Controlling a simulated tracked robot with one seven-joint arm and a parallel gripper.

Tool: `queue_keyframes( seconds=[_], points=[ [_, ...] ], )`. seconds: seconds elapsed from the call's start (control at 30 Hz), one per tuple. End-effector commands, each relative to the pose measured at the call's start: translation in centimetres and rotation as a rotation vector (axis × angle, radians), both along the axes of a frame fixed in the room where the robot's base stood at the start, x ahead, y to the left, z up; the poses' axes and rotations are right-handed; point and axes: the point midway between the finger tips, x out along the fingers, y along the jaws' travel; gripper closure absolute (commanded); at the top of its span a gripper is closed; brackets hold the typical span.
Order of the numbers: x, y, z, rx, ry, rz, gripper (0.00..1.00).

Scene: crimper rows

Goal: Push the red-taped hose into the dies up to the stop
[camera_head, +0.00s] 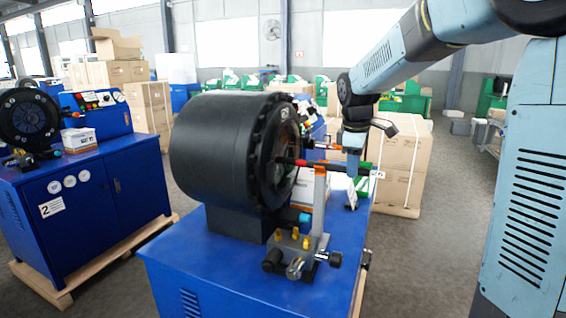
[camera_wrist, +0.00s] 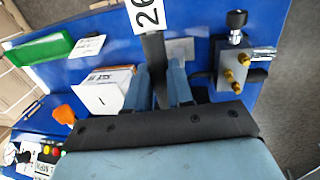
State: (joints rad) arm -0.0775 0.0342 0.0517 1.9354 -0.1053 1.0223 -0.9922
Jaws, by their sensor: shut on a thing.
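The black hose has a red-taped part (camera_head: 302,162) at its left and a green band and white tag at its right. In the wrist view the hose (camera_wrist: 155,60) runs between my fingers, with a white tag reading "26" (camera_wrist: 148,13). My gripper (camera_head: 353,165) is shut on the hose, to the right of the crimper head; it also shows in the wrist view (camera_wrist: 160,92). The hose's red end is at the mouth of the dies (camera_head: 285,170) in the big black crimper head (camera_head: 222,150). The rim hides how deep it reaches, and I cannot make out the stop.
A grey upright bracket (camera_head: 319,205) stands under the hose, close to the crimper's face. A fitting block with brass knobs (camera_head: 300,250) sits on the blue cabinet top (camera_head: 210,255). A white box (camera_wrist: 105,95) is close by my fingers. Another crimper (camera_head: 30,120) stands at left.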

Motion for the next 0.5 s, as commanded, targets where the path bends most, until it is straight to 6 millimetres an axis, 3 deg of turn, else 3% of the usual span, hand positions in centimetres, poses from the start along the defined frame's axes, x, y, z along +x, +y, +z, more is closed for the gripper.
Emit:
queue_keyframes(
  seconds=[0.47,0.5],
  points=[
    [0.35,0.83,0.01,0.0,0.0,0.0,1.0],
    [0.35,0.83,0.01,0.0,0.0,0.0,0.74]
  ],
)
